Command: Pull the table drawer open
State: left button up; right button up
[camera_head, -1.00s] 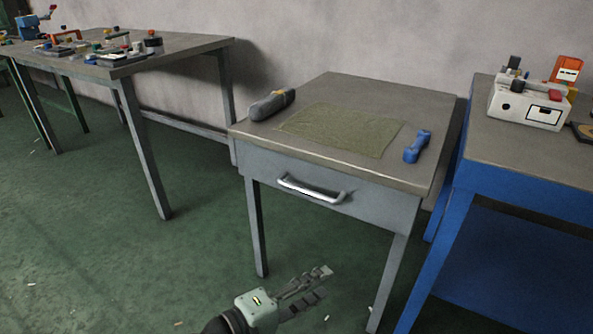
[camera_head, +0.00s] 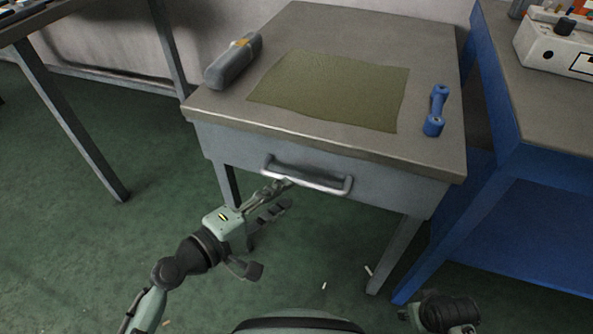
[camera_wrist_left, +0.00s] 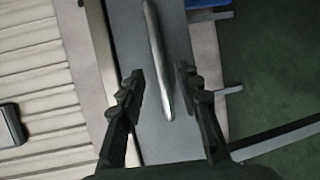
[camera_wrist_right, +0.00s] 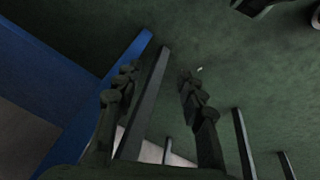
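The grey table (camera_head: 300,142) has a drawer (camera_head: 390,188) in its front, which looks shut. A silver bar handle (camera_head: 318,184) runs across the drawer front. My left gripper (camera_head: 284,194) is at the left end of the handle in the head view. In the left wrist view the left gripper (camera_wrist_left: 158,85) is open, and the handle (camera_wrist_left: 158,60) lies between its two fingers without visible contact. My right gripper (camera_wrist_right: 158,80) is open and empty in the right wrist view, pointing at the floor and table legs.
On the tabletop lie a grey case (camera_head: 233,60), a green mat (camera_head: 335,90) and a blue tool (camera_head: 436,110). A blue workbench (camera_head: 550,150) stands close on the right. Another table's leg (camera_head: 75,120) is at the left.

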aim_at(300, 184)
pick_arm(q)
jog(key=x, duration=0.7)
jog(key=shift+s, duration=0.1)
grip_shut()
